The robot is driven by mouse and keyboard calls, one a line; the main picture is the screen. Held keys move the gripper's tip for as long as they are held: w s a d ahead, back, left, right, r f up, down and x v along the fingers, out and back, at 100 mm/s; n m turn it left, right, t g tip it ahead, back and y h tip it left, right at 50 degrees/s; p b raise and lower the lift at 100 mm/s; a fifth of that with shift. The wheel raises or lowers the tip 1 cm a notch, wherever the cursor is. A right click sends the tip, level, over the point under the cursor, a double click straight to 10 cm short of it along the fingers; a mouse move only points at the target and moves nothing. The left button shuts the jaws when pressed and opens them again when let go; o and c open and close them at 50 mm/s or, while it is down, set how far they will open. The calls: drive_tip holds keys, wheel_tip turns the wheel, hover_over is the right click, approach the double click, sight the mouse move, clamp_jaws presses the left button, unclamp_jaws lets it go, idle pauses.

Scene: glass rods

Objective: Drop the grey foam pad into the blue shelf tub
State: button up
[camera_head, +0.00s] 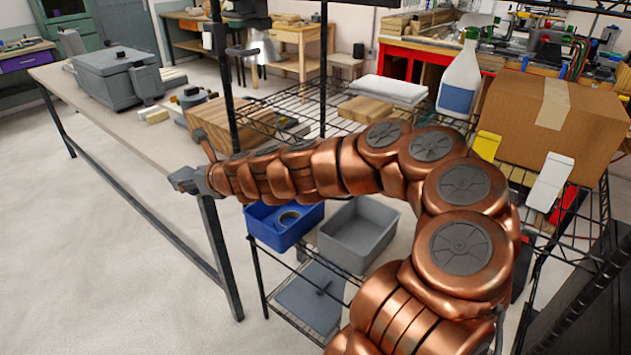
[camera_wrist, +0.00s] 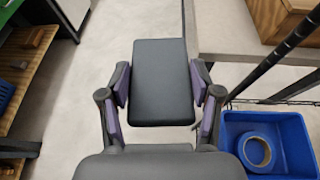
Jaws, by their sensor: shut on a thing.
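The grey foam pad (camera_wrist: 162,75) is a dark rectangular block in the wrist view. My gripper (camera_wrist: 161,88) is shut on it, with one finger against each long side. In the head view my gripper (camera_head: 190,181) is at the left end of my outstretched arm, by the near end of a long table; the pad is hard to tell apart from it there. The blue shelf tub (camera_head: 267,235) is on a lower level of the wire rack, below and right of my gripper. In the wrist view the tub (camera_wrist: 302,152) is at the lower right, with a tape roll (camera_wrist: 254,151) inside.
A grey tub (camera_head: 352,255) stands right of the blue one. The long table (camera_head: 95,115) is beside my gripper. A black rack post (camera_head: 230,80) rises close by. A cardboard box (camera_head: 530,115) and a white bottle (camera_head: 460,80) stand on the rack's upper level.

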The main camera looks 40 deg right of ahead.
drive_tip(key=d+f+b, duration=0.5)
drive_tip(key=d, duration=0.4)
drive_tip(key=d+f+m+h+b, duration=0.1)
drive_tip(key=d+f+b, duration=0.4)
drive_tip(key=d, duration=0.4)
drive_tip(key=w+d+f+m+h+b, duration=0.1)
drive_tip(key=d+f+b, duration=0.3)
drive_tip(key=d, duration=0.6)
drive_tip(key=shift+f+t+b, duration=0.3)
drive_tip(key=shift+f+b, duration=0.1)
drive_tip(key=shift+b, duration=0.85)
wheel_tip(320, 180, down, 6)
drive_tip(key=b, duration=0.7)
drive_tip(key=shift+b, duration=0.35)
drive_tip(key=o, duration=1)
